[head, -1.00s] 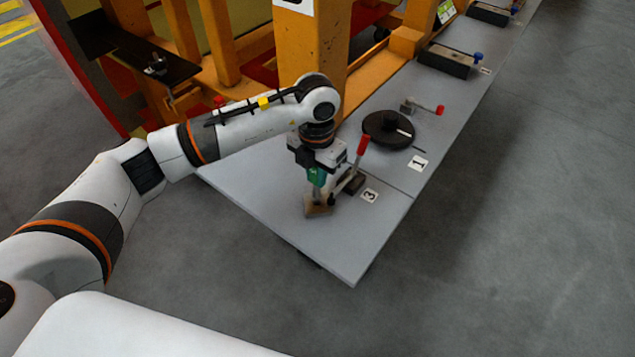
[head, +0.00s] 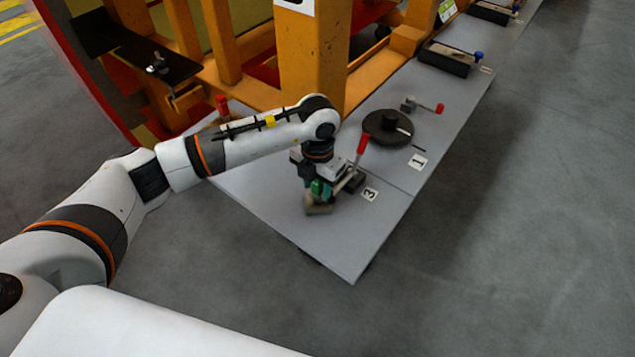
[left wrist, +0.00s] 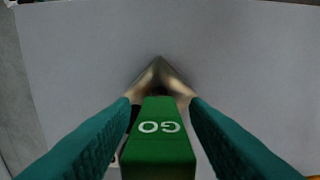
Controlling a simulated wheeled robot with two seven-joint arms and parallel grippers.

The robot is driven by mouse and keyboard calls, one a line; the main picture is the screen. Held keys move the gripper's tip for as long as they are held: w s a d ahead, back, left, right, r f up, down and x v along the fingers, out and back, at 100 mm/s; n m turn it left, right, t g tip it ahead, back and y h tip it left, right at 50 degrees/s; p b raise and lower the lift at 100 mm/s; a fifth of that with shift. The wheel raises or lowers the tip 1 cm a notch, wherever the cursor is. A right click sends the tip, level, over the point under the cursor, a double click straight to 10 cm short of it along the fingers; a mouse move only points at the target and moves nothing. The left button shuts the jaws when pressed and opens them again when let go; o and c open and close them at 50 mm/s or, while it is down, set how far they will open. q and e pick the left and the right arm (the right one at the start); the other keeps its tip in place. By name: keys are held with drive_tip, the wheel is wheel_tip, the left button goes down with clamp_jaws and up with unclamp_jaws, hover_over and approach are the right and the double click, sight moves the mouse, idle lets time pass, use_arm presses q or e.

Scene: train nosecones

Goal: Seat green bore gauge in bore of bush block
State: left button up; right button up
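In the head view my left gripper (head: 320,188) points down just above the bush block. The bush block (head: 318,209) is a small brownish metal block on the grey table. It also shows in the left wrist view (left wrist: 160,74), just beyond the gauge's handle, with a corner pointing up. The bore and the gauge's lower end are hidden, so I cannot tell whether the gauge is in the bore. My right gripper is out of view.
A toggle clamp with a red handle (head: 362,144) stands right beside my left gripper, near the label 3 (head: 370,194). A black round disc (head: 388,128) lies farther back. The grey table (head: 345,245) is clear toward its front corner. Orange posts (head: 312,60) stand behind.

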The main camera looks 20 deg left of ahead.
use_arm(q)
drive_tip(key=shift+r, duration=0.1)
drive_tip(key=shift+r+p, duration=0.2)
drive_tip(key=shift+p, duration=0.1)
wheel_tip(320, 180, up, 10)
drive_tip(key=b, duration=0.4)
drive_tip(key=shift+r, duration=0.9)
